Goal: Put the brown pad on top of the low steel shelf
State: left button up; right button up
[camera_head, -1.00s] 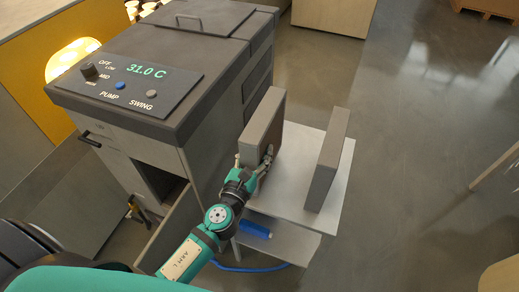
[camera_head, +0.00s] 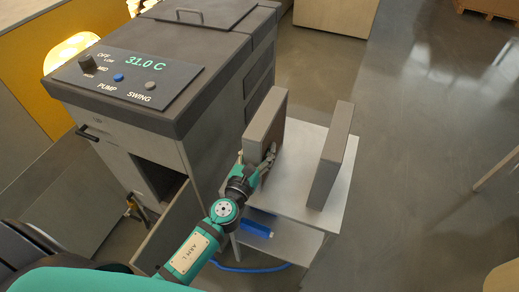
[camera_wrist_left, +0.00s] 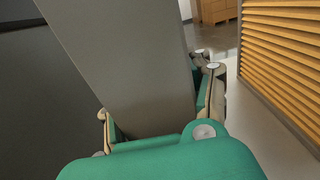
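The pad (camera_head: 265,119), a grey-brown upright slab, stands at the left of the low steel shelf's pale top (camera_head: 285,195). My left gripper (camera_head: 256,158) straddles its near edge, one finger on each side, and looks shut on it. The left wrist view shows the slab's plain grey edge (camera_wrist_left: 135,65) between the fingers (camera_wrist_left: 158,118). Its lower end is hidden there, so I cannot tell whether it touches the shelf top. My right gripper is not in view.
A second upright slab (camera_head: 331,155) stands on the shelf's right; brown slats (camera_wrist_left: 285,65) show in the wrist view. The grey cooler cabinet (camera_head: 215,120) is close on the left, its small door (camera_head: 172,228) open. A blue object (camera_head: 257,229) lies on the lower shelf.

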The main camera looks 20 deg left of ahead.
pick_arm(q)
jog(key=o, duration=0.3)
jog(key=shift+r, duration=0.15)
jog(key=s+b, duration=0.3)
jog(key=s, duration=0.9)
jog(key=shift+a, duration=0.2)
